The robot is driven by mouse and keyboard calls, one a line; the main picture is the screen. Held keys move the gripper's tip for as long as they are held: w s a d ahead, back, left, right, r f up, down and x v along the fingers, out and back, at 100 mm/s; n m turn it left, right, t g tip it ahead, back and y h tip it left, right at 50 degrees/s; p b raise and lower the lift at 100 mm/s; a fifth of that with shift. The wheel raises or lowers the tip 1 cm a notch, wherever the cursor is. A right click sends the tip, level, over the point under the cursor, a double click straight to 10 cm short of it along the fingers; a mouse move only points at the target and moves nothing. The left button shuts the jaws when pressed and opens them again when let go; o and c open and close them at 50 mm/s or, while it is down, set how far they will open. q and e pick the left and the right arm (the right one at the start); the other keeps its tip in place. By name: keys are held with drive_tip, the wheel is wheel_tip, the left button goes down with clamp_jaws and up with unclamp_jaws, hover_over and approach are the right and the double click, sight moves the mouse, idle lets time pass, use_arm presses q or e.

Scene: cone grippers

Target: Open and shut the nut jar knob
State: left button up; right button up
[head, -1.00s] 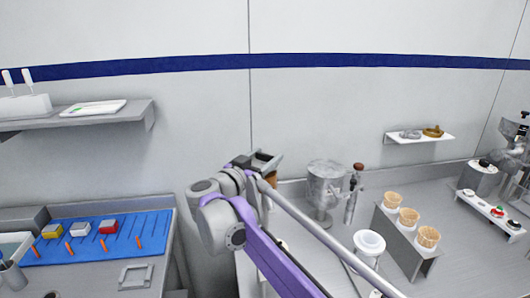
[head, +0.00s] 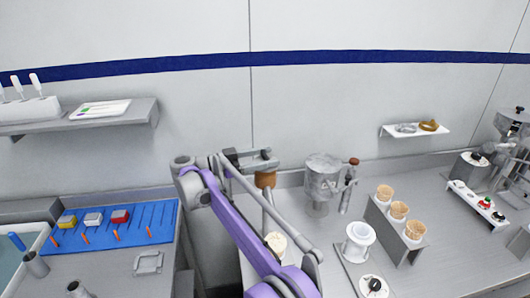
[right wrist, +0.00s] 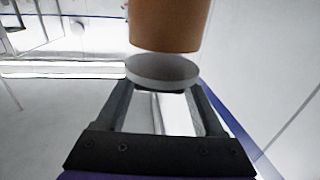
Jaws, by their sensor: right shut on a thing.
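A brown cylinder (head: 265,180), which I take for the nut jar, stands left of the metal canister in the head view. Its smooth side fills the top of the right wrist view (right wrist: 168,22). A round grey disc (right wrist: 162,70), seemingly its knob, sits at the jar's end. My right gripper (head: 262,161) is at the jar's top in the head view. In the right wrist view its fingers (right wrist: 160,92) are shut on the grey disc, one at each side. Fingers and arm partly hide the contact. My left gripper is not in view.
The metal canister (head: 322,178) stands close right of my gripper. A white cup (head: 359,240) and a holder with several cones (head: 398,212) stand further right. The blue mat (head: 120,232) lies at left. Wall space above the gripper is clear.

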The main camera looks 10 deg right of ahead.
drive_tip(key=shift+d+r, duration=0.1)
drive_tip(key=shift+r, duration=0.1)
idle(0.3)
drive_tip(key=o, duration=1.4)
drive_tip(key=shift+f, duration=0.1)
drive_tip(key=shift+s+a, duration=0.2)
drive_tip(key=shift+a, duration=1.6)
drive_tip(key=shift+s+a, duration=0.2)
drive_tip(key=shift+a, duration=1.55)
drive_tip(key=shift+s+a, duration=0.2)
drive_tip(key=shift+a, duration=1.6)
